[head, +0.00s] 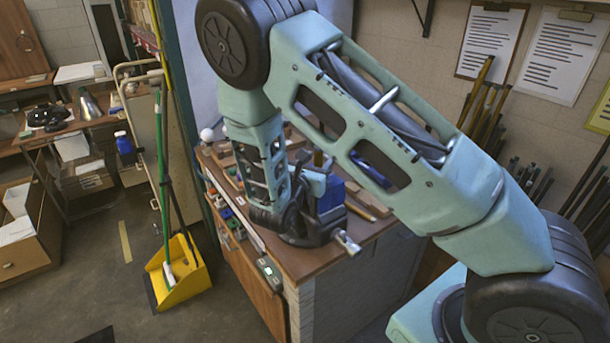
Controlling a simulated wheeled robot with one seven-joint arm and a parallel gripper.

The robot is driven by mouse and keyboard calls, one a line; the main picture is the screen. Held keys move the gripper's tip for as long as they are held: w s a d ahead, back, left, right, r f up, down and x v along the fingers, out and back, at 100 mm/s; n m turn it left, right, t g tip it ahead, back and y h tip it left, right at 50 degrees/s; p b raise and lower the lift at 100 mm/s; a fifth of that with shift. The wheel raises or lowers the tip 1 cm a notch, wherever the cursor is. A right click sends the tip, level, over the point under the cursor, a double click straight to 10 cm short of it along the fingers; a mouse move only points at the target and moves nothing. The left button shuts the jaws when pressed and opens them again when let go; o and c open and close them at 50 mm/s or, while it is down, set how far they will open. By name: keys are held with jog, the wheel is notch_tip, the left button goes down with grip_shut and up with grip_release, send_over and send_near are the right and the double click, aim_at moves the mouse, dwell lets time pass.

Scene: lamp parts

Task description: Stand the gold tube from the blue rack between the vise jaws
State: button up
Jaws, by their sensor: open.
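My arm reaches down over the wooden workbench, and my gripper (296,203) is at the vise, small and partly covered by my own arm. It is open; its fingertips are hard to make out. The dark vise (312,234) stands at the bench's front corner with its metal handle (346,243) sticking out to the right. The blue rack (331,197) shows just behind the vise, partly covered.
The workbench (335,258) has wooden pieces (368,203) at its right and small items along its left edge. A yellow dustpan (178,273) and green broom (159,180) stand left of it. The floor between is clear. Long rods (535,180) lean at the right wall.

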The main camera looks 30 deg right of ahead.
jog(key=b+v, duration=0.4)
jog(key=v, duration=1.3)
